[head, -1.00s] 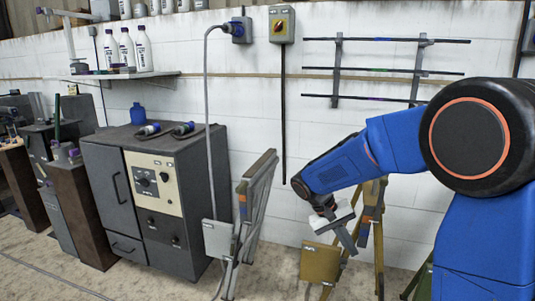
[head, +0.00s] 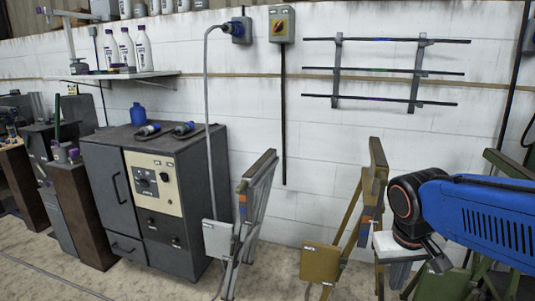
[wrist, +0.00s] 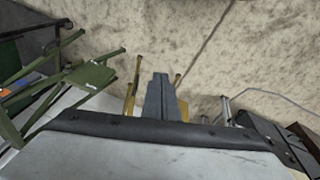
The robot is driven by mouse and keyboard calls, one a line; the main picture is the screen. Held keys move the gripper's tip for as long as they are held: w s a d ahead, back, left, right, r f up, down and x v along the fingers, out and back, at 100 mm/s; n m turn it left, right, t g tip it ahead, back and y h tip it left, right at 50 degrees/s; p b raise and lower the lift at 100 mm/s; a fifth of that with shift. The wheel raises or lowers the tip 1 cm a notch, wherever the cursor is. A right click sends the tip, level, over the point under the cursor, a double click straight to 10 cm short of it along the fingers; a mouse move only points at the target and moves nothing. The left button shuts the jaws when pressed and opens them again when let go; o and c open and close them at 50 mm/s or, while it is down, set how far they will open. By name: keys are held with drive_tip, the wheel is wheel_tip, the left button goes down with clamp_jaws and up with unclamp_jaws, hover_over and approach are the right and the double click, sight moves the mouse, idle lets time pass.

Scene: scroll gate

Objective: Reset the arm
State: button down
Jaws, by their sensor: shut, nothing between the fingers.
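My gripper (head: 440,264) is at the lower right of the head view, at the end of my blue arm. Its grey fingers are together with nothing between them. In the wrist view the fingers (wrist: 158,97) show as one grey block pointing away from the camera, over the pale floor. The gripper is in front of the yellow folding stand (head: 355,225) and apart from the wall.
A grey cabinet (head: 200,195) with a control panel stands at left, beside a grey folding stand (head: 252,220). A rack of rods (head: 385,72) hangs on the white wall. Green frames (wrist: 92,75) show at left in the wrist view. Bare floor (head: 70,270) lies at lower left.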

drive_tip(key=s+t+y, duration=0.1)
drive_tip(key=s+t, duration=0.1)
drive_tip(key=s, duration=0.5)
drive_tip(key=shift+s+a+f+t, duration=0.2)
drive_tip(key=shift+s+a+t, duration=0.1)
drive_tip(key=shift+s+t, duration=0.1)
idle(0.6)
